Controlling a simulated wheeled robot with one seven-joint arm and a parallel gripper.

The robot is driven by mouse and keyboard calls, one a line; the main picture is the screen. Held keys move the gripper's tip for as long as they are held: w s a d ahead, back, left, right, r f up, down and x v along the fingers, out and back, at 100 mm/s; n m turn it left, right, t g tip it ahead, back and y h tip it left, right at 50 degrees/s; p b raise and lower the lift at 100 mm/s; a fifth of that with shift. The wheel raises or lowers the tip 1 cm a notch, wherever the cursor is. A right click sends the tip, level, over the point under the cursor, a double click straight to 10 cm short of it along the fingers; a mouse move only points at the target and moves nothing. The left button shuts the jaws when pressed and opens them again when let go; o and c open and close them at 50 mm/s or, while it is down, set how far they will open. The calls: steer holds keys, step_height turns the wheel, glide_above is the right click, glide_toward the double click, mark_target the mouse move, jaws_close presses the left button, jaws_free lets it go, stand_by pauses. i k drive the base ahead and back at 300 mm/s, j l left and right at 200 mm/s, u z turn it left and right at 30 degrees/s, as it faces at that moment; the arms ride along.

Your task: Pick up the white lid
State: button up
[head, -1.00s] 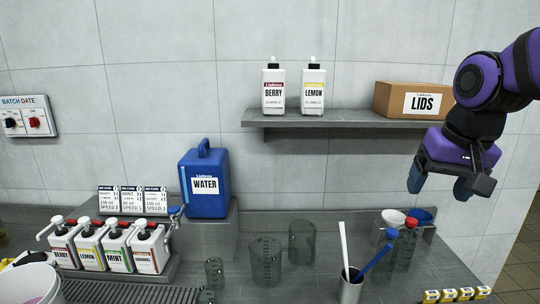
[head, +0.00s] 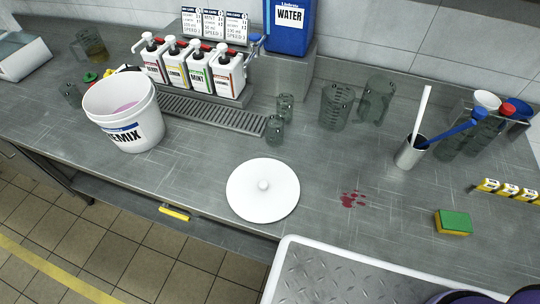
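The white lid (head: 263,192) is a round flat disc with a small knob in its middle. It lies flat, knob up, on the grey metal counter near the front edge, in the lower middle of the head view. Nothing covers it. My gripper is not in view; only purple parts of my own arm show at the bottom right corner.
A white bucket (head: 122,112) with pinkish contents stands open to the lid's left. Small measuring cups (head: 274,129) stand behind the lid. A red spill (head: 353,199) and a yellow-green sponge (head: 453,222) lie to its right. Counter around the lid is clear.

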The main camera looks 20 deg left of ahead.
mark_target(262, 191)
steer(key=k+j+u, duration=0.15)
steer(key=u, duration=0.25)
steer(key=j+u, duration=0.35)
steer(key=k+j+u, duration=0.15)
steer(key=u, duration=0.25)
steer(key=j+u, duration=0.35)
